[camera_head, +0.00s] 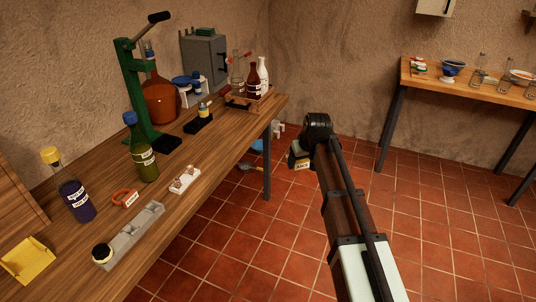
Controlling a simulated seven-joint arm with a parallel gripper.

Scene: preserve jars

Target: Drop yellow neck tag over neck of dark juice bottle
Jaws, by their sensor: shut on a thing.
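My gripper (301,158) hangs below the dark wrist, over the floor to the right of the workbench. It is shut on a small tag with a pale label, which looks like the yellow neck tag (303,164); its ring is mostly hidden. A bottle of dark purple juice (78,200) with a yellow top and a white label stands at the left of the bench, far from my gripper. A dark red-brown bottle (254,82) stands in a wooden crate at the bench's far end; I cannot tell which is the dark juice bottle.
A green bottle (143,150), a red ring tag (125,198), a grey block rack (130,235) and a yellow tray (27,260) are on the bench (185,215). A green press (130,90) stands behind. The tiled floor around my arm is mostly clear.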

